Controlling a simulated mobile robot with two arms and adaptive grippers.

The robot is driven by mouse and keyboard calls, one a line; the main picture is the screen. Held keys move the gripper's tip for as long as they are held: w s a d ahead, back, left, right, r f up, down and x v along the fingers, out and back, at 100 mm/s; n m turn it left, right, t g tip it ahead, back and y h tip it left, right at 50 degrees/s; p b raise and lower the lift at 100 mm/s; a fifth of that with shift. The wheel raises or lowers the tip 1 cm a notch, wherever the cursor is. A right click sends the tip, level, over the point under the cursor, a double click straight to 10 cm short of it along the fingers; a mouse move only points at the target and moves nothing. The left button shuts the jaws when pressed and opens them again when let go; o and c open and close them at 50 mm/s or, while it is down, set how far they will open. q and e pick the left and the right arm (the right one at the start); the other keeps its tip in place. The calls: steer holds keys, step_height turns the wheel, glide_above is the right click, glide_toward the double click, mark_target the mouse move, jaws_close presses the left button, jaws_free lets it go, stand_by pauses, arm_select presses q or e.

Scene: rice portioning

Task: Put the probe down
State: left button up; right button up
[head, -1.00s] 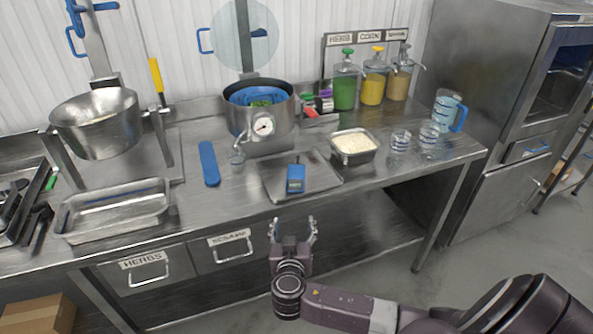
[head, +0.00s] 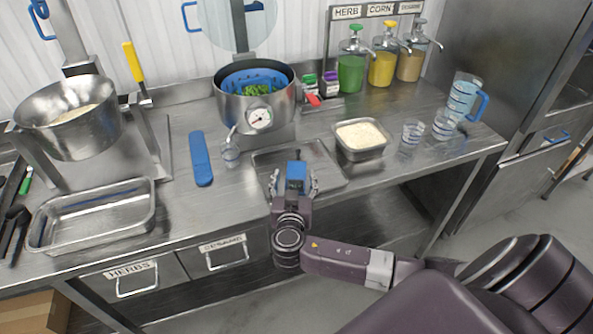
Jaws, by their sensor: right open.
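The probe (head: 296,174) is a small blue block-shaped device. It is at the front part of a shallow metal tray (head: 330,172) on the steel counter. My right gripper (head: 295,183) is open at the tray's front edge, with one finger on each side of the probe. The gripper hides the lower part of the probe, and I cannot tell whether the fingers touch it. My left gripper is not in view.
A pot with a dial gauge (head: 257,119) stands behind the tray. Clear cups and a blue-handled jug (head: 463,97) stand farther right.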

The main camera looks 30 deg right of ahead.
mark_target(297, 164)
steer(key=shift+w+d+r, duration=0.15)
steer(key=shift+w+d, duration=0.1)
steer(key=p+x, duration=0.2)
steer(key=x, duration=0.2)
steer(key=shift+s+d, duration=0.1)
steer(key=shift+d, duration=0.1)
steer(key=shift+w+d, duration=0.2)
steer(key=shift+w, duration=0.15)
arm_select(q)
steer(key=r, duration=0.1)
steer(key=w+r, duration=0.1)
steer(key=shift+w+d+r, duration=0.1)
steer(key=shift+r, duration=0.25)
arm_select(e)
steer(key=c, duration=1.3)
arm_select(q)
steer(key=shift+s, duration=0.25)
arm_select(e)
steer(key=shift+c, duration=0.7)
